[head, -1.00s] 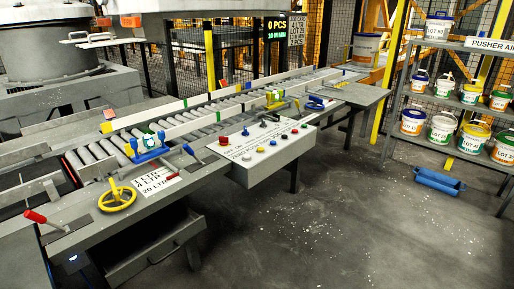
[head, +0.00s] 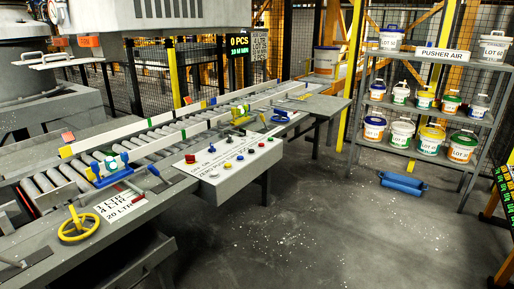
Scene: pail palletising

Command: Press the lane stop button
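The control box (head: 238,178) juts out from the front of the roller conveyor, with a white label plate on top. A large red mushroom button (head: 190,158) sits at its left end. The lettering is too small to tell which one is the lane stop button. Neither of my grippers is in view, and nothing covers the box.
A yellow handwheel (head: 79,228) and a blue fixture (head: 109,170) are at the conveyor's left. The floor before the box is clear.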

